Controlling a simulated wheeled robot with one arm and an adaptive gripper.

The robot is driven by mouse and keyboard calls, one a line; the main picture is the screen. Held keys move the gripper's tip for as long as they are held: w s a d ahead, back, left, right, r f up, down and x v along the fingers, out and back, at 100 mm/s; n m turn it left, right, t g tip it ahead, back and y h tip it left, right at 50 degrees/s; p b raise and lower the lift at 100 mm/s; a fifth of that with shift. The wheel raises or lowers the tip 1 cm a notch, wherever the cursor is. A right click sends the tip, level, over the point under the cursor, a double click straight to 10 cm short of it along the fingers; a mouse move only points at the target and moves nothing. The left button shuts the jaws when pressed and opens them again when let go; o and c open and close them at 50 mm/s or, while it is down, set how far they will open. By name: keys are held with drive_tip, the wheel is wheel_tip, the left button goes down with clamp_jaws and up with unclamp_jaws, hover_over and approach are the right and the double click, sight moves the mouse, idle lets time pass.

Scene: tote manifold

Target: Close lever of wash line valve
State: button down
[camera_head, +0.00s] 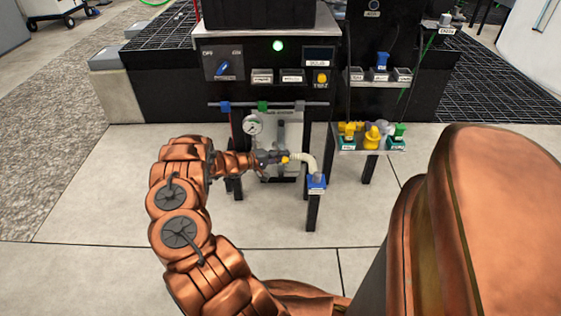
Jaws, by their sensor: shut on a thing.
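My gripper (274,157) reaches right from my copper arm, in front of the dark machine. It is shut at the yellow end (285,159) of a pale hose (306,160). The hose bends down to a blue block (316,182) on a black post. Above my gripper a horizontal pipe (283,104) carries a blue piece (224,107), a green piece (262,106) and a grey piece (300,106). A round gauge (252,125) hangs below it. I cannot read any label that marks the wash line valve, and I cannot tell which piece is its lever.
The control panel (270,64) has a blue knob (224,68) and a lit green lamp (278,45). A small shelf (349,148) at right holds yellow and green parts. Black posts stand under the machine. The tiled floor at left is clear.

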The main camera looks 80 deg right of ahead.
drive_tip(key=shift+s+a+f+m+g+y, duration=0.15)
drive_tip(key=shift+s+a+m+g+y, duration=0.15)
drive_tip(key=shift+s+a+y, duration=0.3)
drive_tip(key=shift+s+d, duration=0.1)
drive_tip(key=c, duration=1.2)
unclamp_jaws()
drive_tip(key=shift+c, duration=0.2)
drive_tip(key=shift+o, duration=0.4)
drive_tip(key=shift+w+d+h, duration=0.15)
drive_tip(key=shift+w+h, duration=0.15)
drive_tip(key=shift+w, duration=0.2)
drive_tip(key=v, duration=1.2)
drive_tip(key=shift+c, duration=0.2)
